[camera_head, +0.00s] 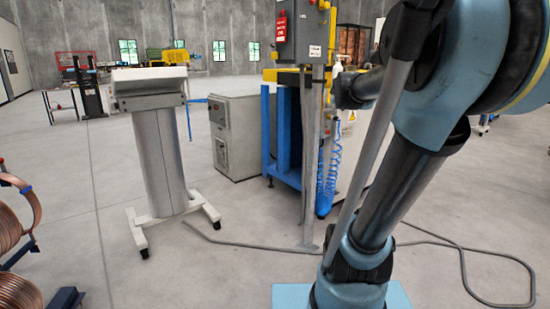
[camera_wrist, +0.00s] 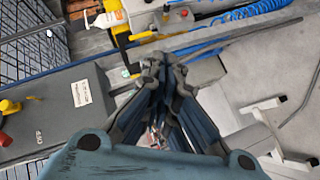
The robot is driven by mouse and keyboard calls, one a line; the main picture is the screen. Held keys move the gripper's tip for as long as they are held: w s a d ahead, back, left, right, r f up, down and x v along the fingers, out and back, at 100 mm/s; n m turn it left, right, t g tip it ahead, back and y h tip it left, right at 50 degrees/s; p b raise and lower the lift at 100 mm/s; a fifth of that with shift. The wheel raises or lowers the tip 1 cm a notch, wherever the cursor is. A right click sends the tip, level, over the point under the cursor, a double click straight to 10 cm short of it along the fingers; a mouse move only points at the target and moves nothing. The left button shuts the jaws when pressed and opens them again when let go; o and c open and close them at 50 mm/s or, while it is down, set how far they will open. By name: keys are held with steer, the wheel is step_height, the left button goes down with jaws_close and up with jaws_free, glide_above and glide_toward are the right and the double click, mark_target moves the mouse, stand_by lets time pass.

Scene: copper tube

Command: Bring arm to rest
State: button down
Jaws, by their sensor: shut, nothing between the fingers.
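My arm (camera_head: 385,190) rises from its mount at the bottom right of the head view and bends over at the upper right. Its end is largely hidden behind the arm links in that view. My gripper (camera_wrist: 158,68) shows in the middle of the wrist view, its two fingers meeting at the tips. It is shut with nothing between the fingers.
A grey pedestal on casters (camera_head: 160,150) stands left of centre. A machine with a blue frame (camera_head: 268,130) and a control box on a post (camera_head: 302,35) stands behind my arm. Copper tube coils (camera_head: 18,215) are at the left edge. A cable (camera_head: 440,244) lies on the open floor.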

steer(key=s+a+f+m+g+y, duration=0.1)
steer(key=s+a+f+m+g, duration=0.1)
steer(key=s+f, duration=0.9)
steer(key=s+a+f+m+g, duration=0.2)
steer(key=s+f+m+g, duration=0.3)
steer(key=s+f, duration=0.6)
steer(key=s+a+f+m+g+y, duration=0.1)
steer(key=s+f+g, duration=0.4)
steer(key=s+f, duration=0.6)
steer(key=s+a+m, duration=0.1)
steer(key=m, duration=0.1)
steer(key=shift+s+a+m+y, duration=0.25)
steer(key=shift+m+y, duration=0.05)
steer(key=shift+m, duration=0.1)
steer(key=shift+f, duration=0.1)
steer(key=shift+w+f+g, duration=0.2)
steer(key=shift+w+g, duration=0.1)
steer(key=shift+w, duration=0.15)
